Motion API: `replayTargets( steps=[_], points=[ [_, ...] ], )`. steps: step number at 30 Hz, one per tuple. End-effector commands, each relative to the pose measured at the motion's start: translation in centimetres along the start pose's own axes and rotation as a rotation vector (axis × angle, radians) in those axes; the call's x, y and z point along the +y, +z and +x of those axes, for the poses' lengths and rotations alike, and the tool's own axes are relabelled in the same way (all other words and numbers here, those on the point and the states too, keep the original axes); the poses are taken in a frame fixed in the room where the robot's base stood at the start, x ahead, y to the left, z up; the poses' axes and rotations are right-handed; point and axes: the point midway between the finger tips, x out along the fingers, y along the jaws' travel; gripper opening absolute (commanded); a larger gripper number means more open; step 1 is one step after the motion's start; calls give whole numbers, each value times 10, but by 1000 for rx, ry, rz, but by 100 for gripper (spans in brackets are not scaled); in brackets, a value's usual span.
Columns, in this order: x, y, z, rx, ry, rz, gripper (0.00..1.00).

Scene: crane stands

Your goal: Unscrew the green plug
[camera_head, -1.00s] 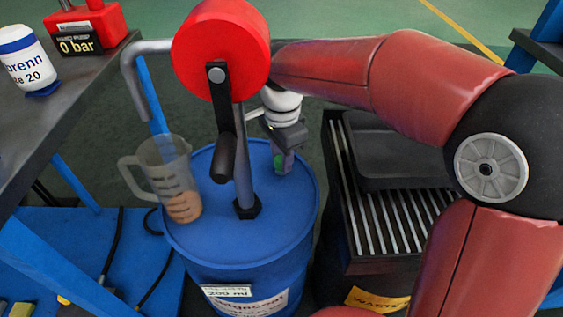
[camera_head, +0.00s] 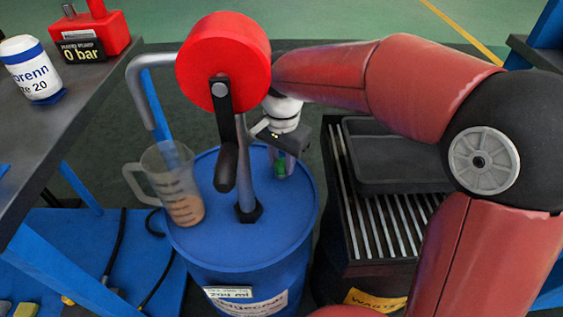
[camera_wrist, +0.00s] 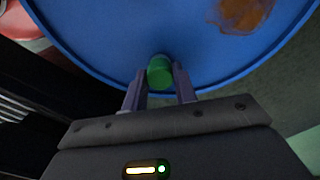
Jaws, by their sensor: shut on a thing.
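The green plug (camera_head: 281,167) sits at the back right of the blue drum's lid (camera_head: 285,210). In the wrist view the plug (camera_wrist: 160,71) is a short green cylinder near the lid's rim. My gripper (camera_head: 284,163) reaches down to it from above, its fingers on either side of the plug. In the wrist view my gripper (camera_wrist: 160,82) is shut on the plug. The plug's lower end is hidden, so I cannot tell how far it is threaded in.
A red drum pump (camera_head: 222,62) with a black crank stands on the lid close left of my gripper. A clear jug (camera_head: 172,185) with brown liquid stands at the lid's left. A black tray (camera_head: 400,165) lies on the grating at right. A dark bench (camera_head: 60,110) is at left.

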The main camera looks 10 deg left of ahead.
Motion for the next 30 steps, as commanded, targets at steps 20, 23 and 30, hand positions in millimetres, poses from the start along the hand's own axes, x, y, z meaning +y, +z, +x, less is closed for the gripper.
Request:
replayTargets(
  steps=[20, 23, 30],
  points=[
    [-1, 0, -5, 3, -2, -407, 2],
    [-1, 0, -3, 4, -2, -479, 2],
    [-1, 0, -2, 5, -3, -496, 2]
  ],
)
